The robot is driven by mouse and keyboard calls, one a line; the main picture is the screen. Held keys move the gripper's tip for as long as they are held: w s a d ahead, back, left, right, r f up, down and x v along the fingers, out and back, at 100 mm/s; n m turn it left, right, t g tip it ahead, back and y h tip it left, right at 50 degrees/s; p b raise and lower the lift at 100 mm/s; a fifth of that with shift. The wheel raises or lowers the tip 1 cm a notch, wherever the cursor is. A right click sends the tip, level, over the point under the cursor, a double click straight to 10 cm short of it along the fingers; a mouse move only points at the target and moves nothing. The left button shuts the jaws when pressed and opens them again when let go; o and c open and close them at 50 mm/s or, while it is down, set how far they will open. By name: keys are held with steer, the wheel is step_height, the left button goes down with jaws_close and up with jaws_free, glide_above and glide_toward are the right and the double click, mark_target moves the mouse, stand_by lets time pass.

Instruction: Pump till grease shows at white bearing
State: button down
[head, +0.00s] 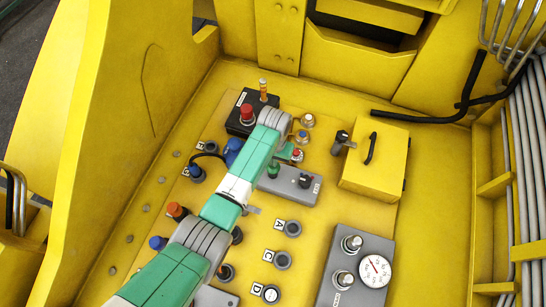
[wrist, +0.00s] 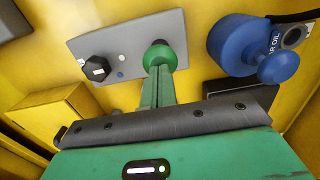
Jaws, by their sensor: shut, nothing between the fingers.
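My gripper (wrist: 158,78) is shut and empty, its green fingers together. In the wrist view its tips are at the green round button (wrist: 160,54) on a grey control box (wrist: 125,48); I cannot tell whether they press it or only line up with it. The same green button (head: 273,169) and grey box (head: 300,187) show in the head view, just below my wrist. A ring fitting with a pale centre (head: 270,294) sits beside the label D near the bottom. I cannot tell whether it is the white bearing, and no grease can be made out.
A black knob (wrist: 96,68) is on the same grey box. A blue cap (wrist: 240,45) stands close to the right of my fingers. A yellow box with a black handle (head: 372,165) and a grey gauge panel (head: 345,285) lie to the right. Yellow walls surround the panel.

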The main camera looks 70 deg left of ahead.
step_height(320, 180, up, 11)
steer(key=b, duration=0.2)
steer(key=shift+w+a, duration=0.15)
steer(key=shift+w, duration=0.05)
stand_by(0.4)
